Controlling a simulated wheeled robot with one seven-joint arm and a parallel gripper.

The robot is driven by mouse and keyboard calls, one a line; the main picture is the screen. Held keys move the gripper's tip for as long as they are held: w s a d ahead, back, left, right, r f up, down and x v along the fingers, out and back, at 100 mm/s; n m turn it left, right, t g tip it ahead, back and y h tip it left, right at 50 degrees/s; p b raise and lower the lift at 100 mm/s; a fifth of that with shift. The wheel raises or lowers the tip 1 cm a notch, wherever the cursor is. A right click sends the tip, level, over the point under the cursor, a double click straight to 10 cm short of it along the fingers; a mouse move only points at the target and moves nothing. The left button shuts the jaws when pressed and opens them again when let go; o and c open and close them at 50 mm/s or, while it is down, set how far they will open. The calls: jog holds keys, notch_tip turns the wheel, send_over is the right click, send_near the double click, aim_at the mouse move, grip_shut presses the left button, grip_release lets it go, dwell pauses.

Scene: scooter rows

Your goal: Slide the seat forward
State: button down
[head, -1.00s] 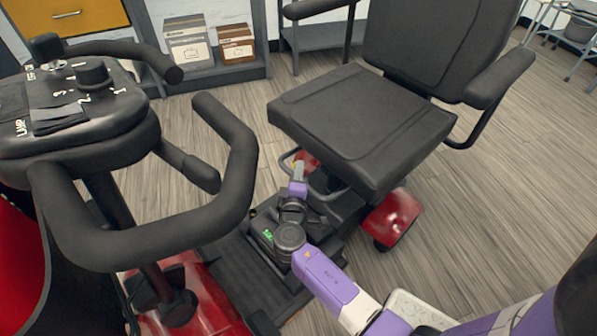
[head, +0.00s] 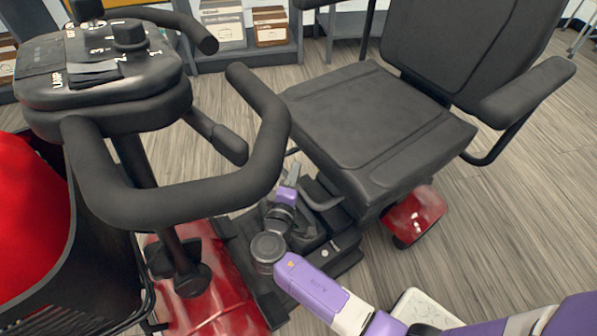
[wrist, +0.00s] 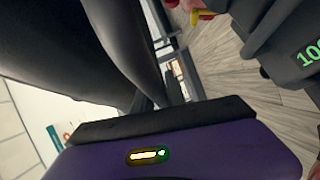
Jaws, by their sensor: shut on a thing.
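The black padded seat (head: 375,125) of the scooter faces the tiller, with its backrest and armrests on the right. A grey bar (head: 322,203) loops out below the front of the seat. My gripper (head: 291,170) is low in front of the seat, behind the handlebar, and is shut on the bar; the grip itself is small and partly hidden. In the wrist view, my purple gripper body (wrist: 170,150) fills the bottom. The dark seat underside (wrist: 65,45) hangs close at the upper left.
The black handlebar (head: 175,200) and control panel (head: 105,70) stand close on the left, near my arm. A red rear fender (head: 415,212) lies below the seat. A shelf with boxes (head: 222,25) is at the back. Open wood floor lies to the right.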

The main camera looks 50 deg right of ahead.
jog(key=c, duration=1.5)
grip_release()
jog(key=shift+w+a+f, duration=0.1)
jog(key=shift+w+a, duration=0.05)
jog(key=shift+a, duration=0.15)
jog(key=shift+o, duration=0.7)
jog(key=shift+d, duration=0.1)
jog(key=p+v, duration=0.2)
jog(key=v, duration=0.5)
jog(key=shift+s+a, duration=0.25)
jog(key=shift+a, duration=0.05)
